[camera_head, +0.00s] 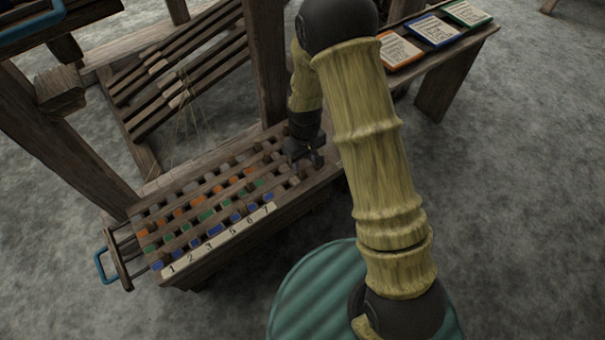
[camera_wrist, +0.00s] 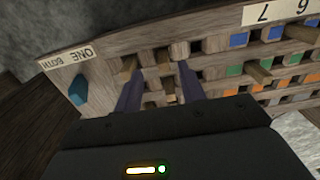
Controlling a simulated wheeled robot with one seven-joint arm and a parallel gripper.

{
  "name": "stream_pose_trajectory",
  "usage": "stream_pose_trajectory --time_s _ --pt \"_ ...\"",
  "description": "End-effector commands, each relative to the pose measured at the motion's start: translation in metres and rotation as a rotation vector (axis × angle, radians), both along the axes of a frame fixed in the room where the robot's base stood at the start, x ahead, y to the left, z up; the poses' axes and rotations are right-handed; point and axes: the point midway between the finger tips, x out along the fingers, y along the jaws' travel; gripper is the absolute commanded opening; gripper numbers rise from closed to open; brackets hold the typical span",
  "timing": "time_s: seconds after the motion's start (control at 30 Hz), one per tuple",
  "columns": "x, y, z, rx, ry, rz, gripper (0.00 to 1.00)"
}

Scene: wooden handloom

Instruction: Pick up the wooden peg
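A wooden peg board (camera_head: 232,226) with rows of square holes and numbered labels stands at the centre left of the head view. Several wooden pegs stand in it. In the wrist view, one peg (camera_wrist: 128,65) is near the left fingertip, and another peg (camera_wrist: 179,50) is just beyond the right fingertip. A further peg (camera_wrist: 258,72) stands to the right. My gripper (camera_head: 304,158) is over the board's right end. In the wrist view its two dark fingers (camera_wrist: 158,72) are spread apart, with pegs and holes visible between them. Contact with a peg is not clear.
A loom post (camera_head: 266,65) rises close behind my gripper. A side shelf (camera_head: 445,45) with coloured cards is at the upper right. A blue handle (camera_head: 103,266) sticks out at the board's left end.

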Motion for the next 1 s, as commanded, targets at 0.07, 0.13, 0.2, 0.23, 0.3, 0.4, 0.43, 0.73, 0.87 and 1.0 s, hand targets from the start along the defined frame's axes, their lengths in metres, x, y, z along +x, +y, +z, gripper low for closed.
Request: stream_pose_trajectory --time_s 0.07,0.13,0.2,0.23,0.3,0.4,0.43,0.73,0.87,1.0 --pt "0.0 0.002 -0.013 -0.001 0.001 0.001 0.4" --pt "-0.001 0.003 -0.021 -0.001 0.001 0.001 0.4" --pt "-0.001 0.005 -0.029 0.0 0.0 0.001 0.4" --pt "-0.001 0.006 -0.033 0.0 0.0 0.001 0.4" --pt "-0.001 0.005 -0.042 -0.001 0.001 0.0 0.4" --pt "-0.001 0.005 -0.048 -0.001 0.001 0.0 0.4" --pt "-0.001 0.005 -0.049 -0.001 0.001 0.0 0.4" --pt "-0.001 0.006 -0.047 -0.001 0.001 0.0 0.4" --pt "-0.001 0.006 -0.047 0.0 0.0 0.0 0.4" --pt "-0.001 0.006 -0.047 0.0 0.0 0.0 0.36"
